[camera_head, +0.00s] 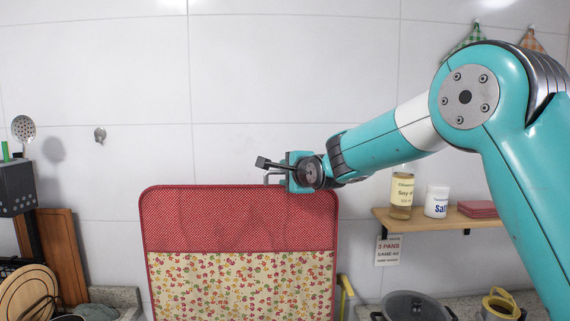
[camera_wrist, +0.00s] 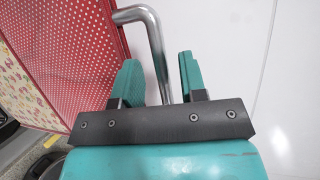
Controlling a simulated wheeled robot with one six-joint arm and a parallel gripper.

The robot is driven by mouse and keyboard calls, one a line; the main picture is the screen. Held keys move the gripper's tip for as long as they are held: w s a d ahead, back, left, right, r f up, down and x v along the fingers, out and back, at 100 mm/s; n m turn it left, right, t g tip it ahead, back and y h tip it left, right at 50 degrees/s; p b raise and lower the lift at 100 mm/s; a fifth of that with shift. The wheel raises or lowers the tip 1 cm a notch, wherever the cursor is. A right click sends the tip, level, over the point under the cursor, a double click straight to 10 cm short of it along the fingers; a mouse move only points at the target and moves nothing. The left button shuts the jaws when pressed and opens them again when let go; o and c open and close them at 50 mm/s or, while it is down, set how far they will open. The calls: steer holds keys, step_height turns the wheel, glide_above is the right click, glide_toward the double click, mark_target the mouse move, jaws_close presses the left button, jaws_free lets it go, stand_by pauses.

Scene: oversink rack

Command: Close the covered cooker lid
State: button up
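The cooker lid (camera_head: 240,218) stands upright against the tiled wall, covered in red dotted and flowered cloth with a red border. In the wrist view the lid (camera_wrist: 70,60) fills the left side. A bent metal bar (camera_wrist: 157,50), apparently the lid's handle, runs down between my gripper's fingers. My gripper (camera_head: 268,163) is at the lid's top edge, right of its middle. In the wrist view its two teal fingers (camera_wrist: 160,78) are apart, with gaps beside the bar. I cannot tell how deep the bar sits. The cooker top is out of view.
Below are a lidded pot (camera_head: 415,306) and a yellow pot (camera_head: 502,305). Wooden boards (camera_head: 62,255) stand at the left.

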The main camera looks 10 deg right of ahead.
steer(key=shift+x, duration=1.05)
